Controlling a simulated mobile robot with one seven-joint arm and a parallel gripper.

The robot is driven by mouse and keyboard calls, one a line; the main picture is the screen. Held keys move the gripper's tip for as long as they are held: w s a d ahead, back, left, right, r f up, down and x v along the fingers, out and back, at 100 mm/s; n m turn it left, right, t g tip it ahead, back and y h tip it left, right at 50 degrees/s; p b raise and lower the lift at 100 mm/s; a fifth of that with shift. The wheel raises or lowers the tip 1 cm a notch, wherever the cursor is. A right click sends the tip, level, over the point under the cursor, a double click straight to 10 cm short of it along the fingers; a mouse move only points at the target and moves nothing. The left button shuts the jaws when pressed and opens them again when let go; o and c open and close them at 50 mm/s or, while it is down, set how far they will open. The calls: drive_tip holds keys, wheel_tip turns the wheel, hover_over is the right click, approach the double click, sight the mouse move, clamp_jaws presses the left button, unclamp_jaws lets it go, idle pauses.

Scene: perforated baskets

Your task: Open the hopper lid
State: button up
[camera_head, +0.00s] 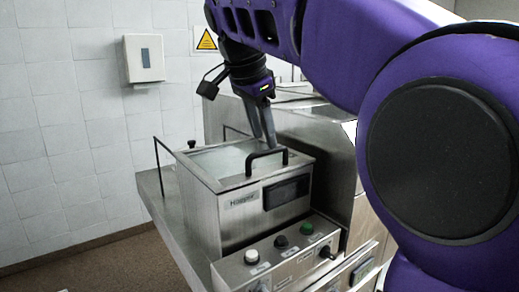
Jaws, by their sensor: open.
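The hopper (225,213) is a steel box with a "Hopper" label and a dark display panel on its front. Its lid (216,160) lies closed on top, with a steel rim and a pale, see-through middle. A black bar handle (267,155) stands at the lid's front edge. My gripper (265,143) points down from above, its fingertips close to the handle at its upper side. The fingers look close together from this angle. I cannot tell whether they touch the handle. Nothing shows held between them.
A control box (252,274) with white, black and green knobs juts out below the hopper's front. A steel side table (158,197) with a thin black rail lies at left. More steel machinery (325,150) stands at right. The tiled wall carries a dispenser (144,59).

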sight(265, 152)
drive_tip(key=shift+x, duration=1.55)
clamp_jaws()
